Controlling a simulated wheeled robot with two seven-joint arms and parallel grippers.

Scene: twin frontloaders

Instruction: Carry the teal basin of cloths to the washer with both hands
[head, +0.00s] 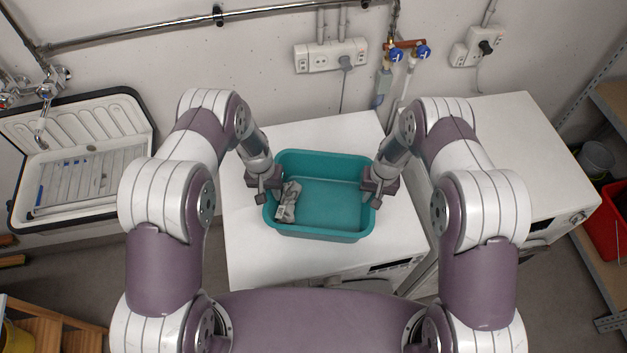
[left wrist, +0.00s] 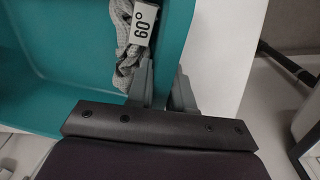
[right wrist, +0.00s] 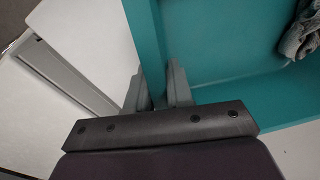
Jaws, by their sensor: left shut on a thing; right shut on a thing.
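The teal basin (head: 322,233) is on or just above the top of a white front-loading machine (head: 250,262); I cannot tell whether it touches. A crumpled grey cloth (head: 288,203) lies at its left end; in the left wrist view the cloth (left wrist: 128,58) has a white tag reading 60°. My left gripper (head: 263,192) is shut on the basin's left wall, with a finger on each side of it in the left wrist view (left wrist: 165,90). My right gripper (head: 375,192) is shut on the right wall, which also shows between its fingers in the right wrist view (right wrist: 158,88).
A second white machine (head: 520,150) stands to the right, its top clear. A sink (head: 85,160) is at the left. Blue-handled taps (head: 410,52) and sockets (head: 330,56) are on the back wall. Shelving at the right holds a red container (head: 615,215) and a grey bucket (head: 597,157).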

